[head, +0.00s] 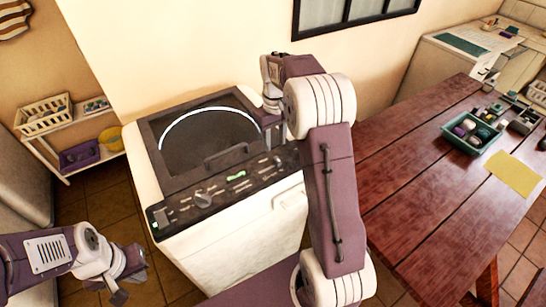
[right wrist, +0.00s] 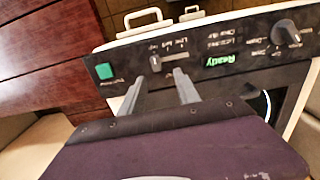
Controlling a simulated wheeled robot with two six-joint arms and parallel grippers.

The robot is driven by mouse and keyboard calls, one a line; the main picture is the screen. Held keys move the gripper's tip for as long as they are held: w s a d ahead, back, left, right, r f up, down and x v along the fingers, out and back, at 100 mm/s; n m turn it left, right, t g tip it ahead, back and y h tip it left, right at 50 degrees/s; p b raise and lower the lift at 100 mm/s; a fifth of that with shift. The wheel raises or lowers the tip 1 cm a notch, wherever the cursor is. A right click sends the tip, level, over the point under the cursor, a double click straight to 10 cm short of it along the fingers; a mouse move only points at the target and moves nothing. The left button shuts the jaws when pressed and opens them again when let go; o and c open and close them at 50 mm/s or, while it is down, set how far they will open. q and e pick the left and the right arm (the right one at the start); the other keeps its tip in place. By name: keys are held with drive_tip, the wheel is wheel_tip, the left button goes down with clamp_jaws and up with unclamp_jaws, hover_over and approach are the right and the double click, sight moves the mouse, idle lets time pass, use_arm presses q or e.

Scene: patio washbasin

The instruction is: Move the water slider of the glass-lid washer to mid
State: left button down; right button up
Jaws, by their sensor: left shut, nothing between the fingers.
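The glass-lid washer (head: 215,240) is white with a dark top, and its lid (head: 210,140) is closed. Its black control panel (head: 222,190) faces me. In the right wrist view the water slider (right wrist: 155,63) is a small grey tab at the left end of its short slot. My right gripper (right wrist: 160,92) is open and empty, its two fingers pointing at the panel close to the slider, one to each side of the tab. In the head view my right gripper (head: 274,137) is partly hidden behind my arm. My left gripper (head: 120,294) is shut and empty, low at left.
The panel also has a green button (right wrist: 104,71), a "Ready" display (right wrist: 222,60) and a round knob (right wrist: 287,35). A red wooden table (head: 430,200) with a green tray (head: 472,131) stands at right. A white shelf with baskets (head: 44,115) is at left.

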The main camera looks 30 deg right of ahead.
sight(277, 158)
drive_tip(key=f, duration=0.5)
drive_tip(key=d+f, duration=0.1)
drive_tip(key=f, duration=0.1)
drive_tip(key=shift+s+f+p, duration=0.2)
drive_tip(key=shift+f+p, duration=0.15)
drive_tip(key=shift+f, duration=0.05)
drive_tip(key=shift+a+f, duration=0.2)
drive_tip(key=shift+f, duration=0.1)
drive_tip(key=shift+d, duration=0.1)
drive_tip(key=shift+c, duration=0.4)
drive_tip(key=shift+d, duration=0.1)
drive_tip(key=c, duration=0.5)
clamp_jaws()
drive_tip(key=shift+w+r, duration=0.1)
